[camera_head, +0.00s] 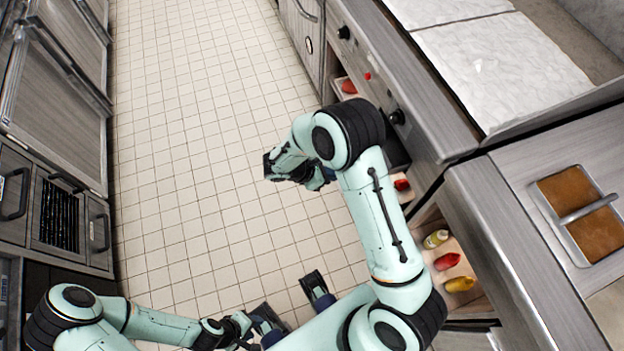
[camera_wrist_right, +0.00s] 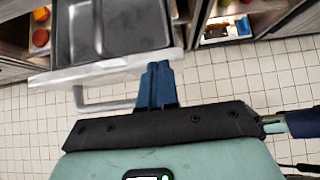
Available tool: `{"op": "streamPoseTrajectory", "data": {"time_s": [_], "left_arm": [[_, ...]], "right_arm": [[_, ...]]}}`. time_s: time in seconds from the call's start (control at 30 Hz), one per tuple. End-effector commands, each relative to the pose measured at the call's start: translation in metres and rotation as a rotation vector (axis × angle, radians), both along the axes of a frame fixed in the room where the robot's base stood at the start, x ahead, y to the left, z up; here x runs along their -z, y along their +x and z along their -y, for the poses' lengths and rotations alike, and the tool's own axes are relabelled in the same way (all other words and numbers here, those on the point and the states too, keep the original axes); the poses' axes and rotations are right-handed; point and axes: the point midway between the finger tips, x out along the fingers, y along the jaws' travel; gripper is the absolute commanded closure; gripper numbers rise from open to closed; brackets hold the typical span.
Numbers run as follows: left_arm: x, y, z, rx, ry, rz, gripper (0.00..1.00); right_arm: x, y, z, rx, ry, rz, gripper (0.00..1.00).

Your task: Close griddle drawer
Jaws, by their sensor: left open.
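The griddle drawer (camera_wrist_right: 72,72) is pulled out in the right wrist view. It holds a dark metal pan (camera_wrist_right: 135,25) and has a bar handle (camera_wrist_right: 105,104) on its light front. My right gripper (camera_wrist_right: 155,78) has its blue fingers together at the drawer front, right of the handle; I cannot tell whether they touch it. In the head view the right gripper (camera_head: 285,172) is over the floor, and my arm hides most of the drawer. My left gripper (camera_head: 290,303) is open and empty, low over the floor.
The griddle (camera_head: 500,60) has a pale top and a knobbed front panel. Shelves below hold bottles, including a yellow one (camera_head: 460,284). A pan with brown contents (camera_head: 578,190) is set in the right counter. Cabinets (camera_head: 60,90) line the left; the tiled aisle (camera_head: 200,110) is clear.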

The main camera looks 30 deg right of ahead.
Motion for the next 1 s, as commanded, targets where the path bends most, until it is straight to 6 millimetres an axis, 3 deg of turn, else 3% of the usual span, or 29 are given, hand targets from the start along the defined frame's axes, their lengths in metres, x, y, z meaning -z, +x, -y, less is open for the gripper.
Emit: {"op": "streamPoseTrajectory", "data": {"time_s": [0.2, 0.5, 0.7, 1.0], "left_arm": [[0.005, -0.001, 0.000, 0.000, 0.000, -0.002, 0.57], [0.011, -0.001, 0.000, -0.001, 0.001, 0.003, 0.57], [0.013, 0.000, 0.000, -0.002, 0.001, 0.006, 0.57], [0.014, 0.001, 0.000, -0.003, 0.001, 0.009, 0.57]], "right_arm": [[0.001, -0.017, 0.062, 0.006, -0.001, -0.003, 1.00], [0.001, -0.033, 0.131, 0.005, 0.000, -0.001, 1.00], [0.001, -0.040, 0.161, 0.001, 0.000, -0.001, 1.00], [0.000, -0.043, 0.178, -0.001, 0.001, 0.000, 1.00]]}}
